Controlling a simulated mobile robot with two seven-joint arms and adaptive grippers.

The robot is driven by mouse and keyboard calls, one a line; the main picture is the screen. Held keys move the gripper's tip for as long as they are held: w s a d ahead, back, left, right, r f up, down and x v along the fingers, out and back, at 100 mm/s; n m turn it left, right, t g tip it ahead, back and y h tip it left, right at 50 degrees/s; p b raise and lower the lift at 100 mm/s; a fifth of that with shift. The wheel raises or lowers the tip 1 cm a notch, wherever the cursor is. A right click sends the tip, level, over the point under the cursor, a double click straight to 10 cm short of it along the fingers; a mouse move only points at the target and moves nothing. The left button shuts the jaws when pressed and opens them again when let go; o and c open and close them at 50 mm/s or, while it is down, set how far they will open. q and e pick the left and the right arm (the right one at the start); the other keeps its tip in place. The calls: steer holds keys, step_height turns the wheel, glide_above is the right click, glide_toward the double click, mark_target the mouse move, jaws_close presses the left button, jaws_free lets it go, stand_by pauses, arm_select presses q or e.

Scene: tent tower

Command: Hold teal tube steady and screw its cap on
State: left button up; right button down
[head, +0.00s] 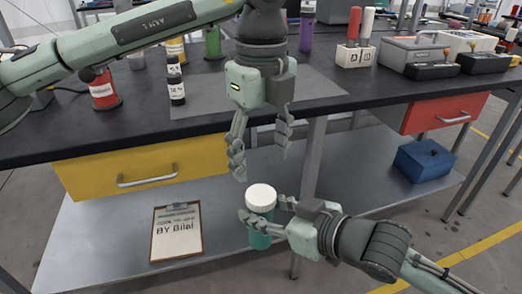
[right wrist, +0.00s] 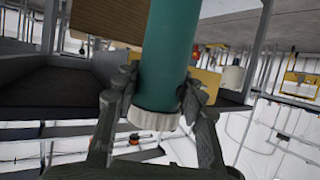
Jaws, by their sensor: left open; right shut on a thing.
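The teal tube (head: 260,238) stands upright in the head view, in front of the workbench. The white cap (head: 261,194) is on its top end; I cannot tell how tightly it is seated. My right gripper (head: 264,213) is shut on the tube just below the cap. In the right wrist view the teal tube (right wrist: 170,50) lies between my right fingers (right wrist: 158,95), with the white cap (right wrist: 153,119) at the lower end of the picture. My left gripper (head: 261,155) is open and empty, pointing down above the cap, apart from it.
The black bench top (head: 330,110) is behind, with a yellow drawer (head: 145,165) and a red drawer (head: 445,112). Below, a metal shelf holds a clipboard (head: 177,232) and a blue box (head: 425,160). A red bottle (head: 104,92) and a black bottle (head: 176,88) stand on the bench.

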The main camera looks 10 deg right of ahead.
mark_target(261, 194)
arm_select(q)
step_height(261, 194, down, 8)
steer(key=shift+r, duration=0.2)
steer(key=shift+c, duration=0.3)
steer(key=c, duration=1.1)
steer(key=m, duration=0.3)
steer(key=shift+c, duration=0.2)
steer(key=o, duration=1.3)
steer(key=shift+r, duration=0.15)
steer(key=shift+r, duration=2.15)
steer(key=shift+c, duration=0.5)
